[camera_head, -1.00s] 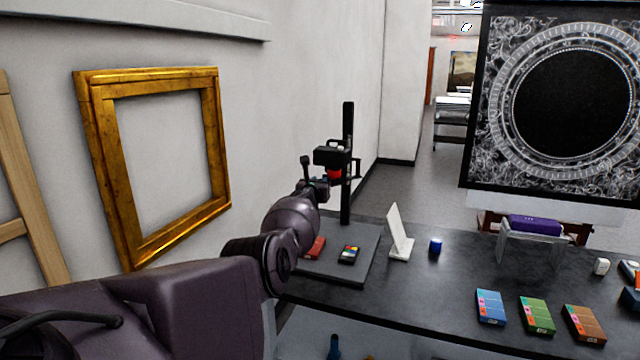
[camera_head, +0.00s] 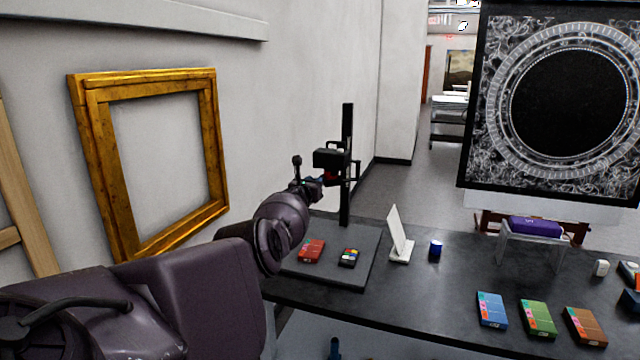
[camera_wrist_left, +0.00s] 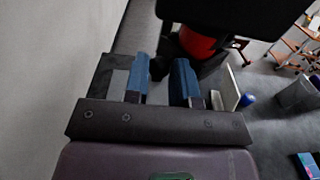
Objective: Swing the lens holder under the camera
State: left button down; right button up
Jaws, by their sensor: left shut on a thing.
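The black camera (camera_head: 332,158) sits on an upright black column (camera_head: 347,195) at the back of the copy stand. It also shows as a large dark block at the top of the left wrist view (camera_wrist_left: 240,14). A red round part (camera_wrist_left: 197,42) hangs just below it, largely hidden in the head view. My left gripper (camera_head: 319,184) is at that height, close beside the red part. Its blue fingers (camera_wrist_left: 164,78) are closed around a small dark part of the lens holder (camera_wrist_left: 161,67). The holder's full shape is hidden. My right gripper is out of view.
On the grey stand base (camera_head: 352,272) lie a red box (camera_head: 312,250) and a colour card (camera_head: 349,257). A white upright panel (camera_head: 399,235) and a blue jar (camera_head: 435,249) stand to the right. The wall with a gilt frame (camera_head: 218,150) is close at left.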

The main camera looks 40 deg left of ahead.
pick_arm(q)
jog(key=shift+a+r, duration=0.3)
jog(key=shift+r, duration=0.2)
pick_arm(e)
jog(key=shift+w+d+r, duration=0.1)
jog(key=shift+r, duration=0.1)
pick_arm(q)
jog(key=c, duration=1.4)
grip_release()
jog(key=o, duration=0.4)
jog(key=shift+a, duration=0.15)
jog(key=shift+f, duration=0.15)
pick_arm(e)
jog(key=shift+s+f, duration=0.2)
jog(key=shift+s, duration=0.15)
pick_arm(q)
jog(key=shift+d+f, duration=0.1)
jog(key=shift+d, duration=0.1)
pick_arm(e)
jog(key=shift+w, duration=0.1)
